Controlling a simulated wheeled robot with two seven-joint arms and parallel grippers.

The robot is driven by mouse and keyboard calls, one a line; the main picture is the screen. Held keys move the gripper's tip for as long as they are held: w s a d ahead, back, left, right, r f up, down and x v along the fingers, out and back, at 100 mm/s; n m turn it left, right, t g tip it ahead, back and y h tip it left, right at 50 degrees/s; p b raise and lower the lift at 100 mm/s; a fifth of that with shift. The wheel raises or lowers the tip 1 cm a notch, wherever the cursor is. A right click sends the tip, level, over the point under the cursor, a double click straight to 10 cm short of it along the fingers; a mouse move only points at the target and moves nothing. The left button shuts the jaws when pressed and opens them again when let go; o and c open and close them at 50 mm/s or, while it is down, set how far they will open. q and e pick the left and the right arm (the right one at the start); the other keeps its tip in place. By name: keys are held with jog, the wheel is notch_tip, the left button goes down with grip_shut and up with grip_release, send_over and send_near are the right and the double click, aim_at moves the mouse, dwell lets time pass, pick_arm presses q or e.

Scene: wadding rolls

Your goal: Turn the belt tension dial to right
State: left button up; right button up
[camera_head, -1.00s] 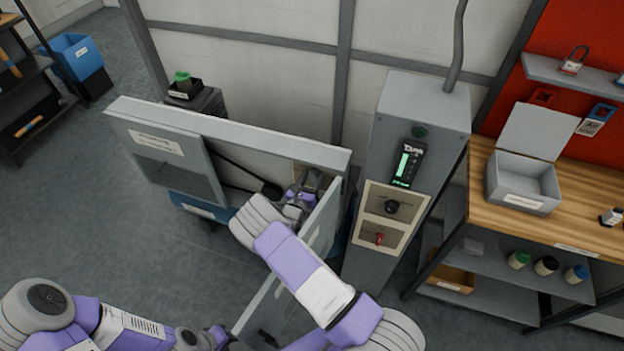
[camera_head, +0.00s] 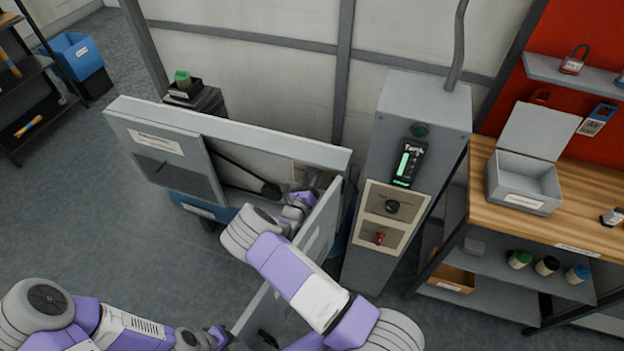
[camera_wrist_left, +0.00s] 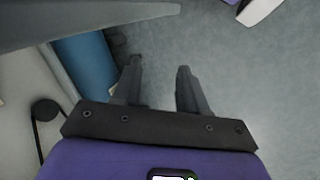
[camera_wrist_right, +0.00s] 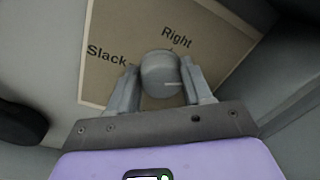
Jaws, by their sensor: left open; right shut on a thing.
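The belt tension dial (camera_wrist_right: 162,75) is a round grey knob with a pale line on its face, on a tan plate (camera_wrist_right: 98,78). The plate reads "Slack" on the left and "Right" at the upper right in the right wrist view. The pale line extends toward the picture's right, on neither word. My right gripper (camera_wrist_right: 160,82) is shut on the dial, one finger on each side. In the head view my right arm reaches into the open cabinet (camera_head: 240,134), hiding the dial. My left gripper (camera_wrist_left: 157,72) is open and empty, low beside the cabinet above the floor.
The cabinet's open door (camera_head: 312,245) stands close beside my right forearm. A grey control column (camera_head: 368,262) with a lit display, a black knob and a red switch stands to the right. A workbench (camera_head: 500,225) is further right.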

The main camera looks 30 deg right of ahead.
jog(key=n, duration=0.6)
jog(key=shift+f+n+t, duration=0.2)
jog(key=shift+n+t, duration=0.1)
jog(key=shift+n, duration=0.1)
jog(key=n, duration=0.6)
jog(key=shift+f+n, duration=0.1)
jog(key=shift+n, duration=0.2)
jog(key=o, duration=1)
jog(key=shift+o, duration=0.2)
jog(key=v, duration=0.7)
jog(key=shift+s+a+p, duration=0.2)
jog(key=shift+s+p, duration=0.1)
jog(key=shift+p, duration=0.05)
